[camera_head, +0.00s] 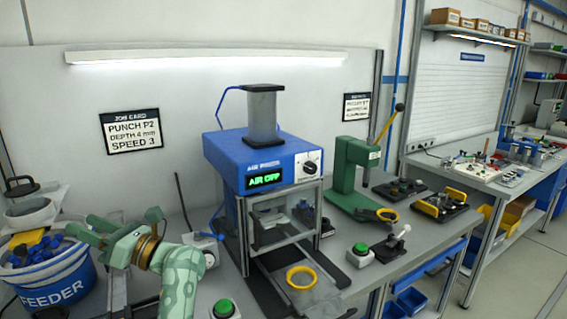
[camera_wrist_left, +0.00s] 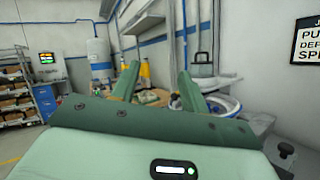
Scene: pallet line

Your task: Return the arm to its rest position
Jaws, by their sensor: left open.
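My left arm comes in at the lower left of the head view, pale green. Its left gripper (camera_head: 82,229) points left, over the right side of the blue feeder bucket (camera_head: 62,291). The two green fingers stand apart. In the left wrist view the left gripper (camera_wrist_left: 159,72) shows both fingers spread with nothing held between them. Part of the bucket's rim (camera_wrist_left: 232,104) shows behind the right finger there. My right gripper is in neither view.
The blue air press (camera_head: 228,155), its display reading AIR OFF, stands right of my arm. A green press (camera_head: 342,180) stands beyond it. A green button (camera_head: 223,308) sits close to my arm. A job card (camera_head: 132,130) hangs on the back wall. Blue parts (camera_head: 45,252) lie in the bucket.

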